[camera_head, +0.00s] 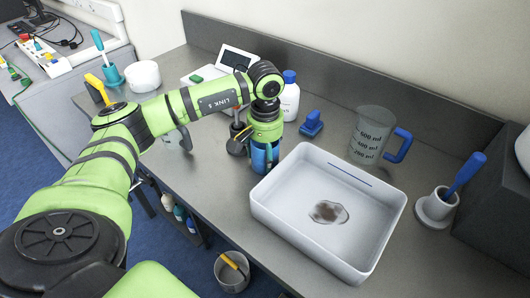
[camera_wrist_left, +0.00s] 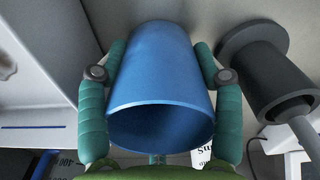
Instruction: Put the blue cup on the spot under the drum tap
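The blue cup (camera_head: 262,160) is on the grey bench just left of the white tray, mostly hidden by my left gripper (camera_head: 266,146) above it. In the left wrist view the blue cup (camera_wrist_left: 160,75) stands mouth towards the camera, between the two green fingers of my left gripper (camera_wrist_left: 161,62). The fingers lie against its sides. I cannot tell whether its base touches the bench. My right gripper is not in view. I cannot make out a drum tap or a spot under it; my left arm hides part of the bench.
The white tray (camera_head: 273,209) with a brown stain is close right of the cup. A dark round-based stand (camera_head: 236,146) is close left. A white bottle (camera_head: 290,97), a blue stamp-like object (camera_head: 312,122) and a measuring jug (camera_head: 371,132) stand behind. A bin (camera_head: 231,275) is below the front edge.

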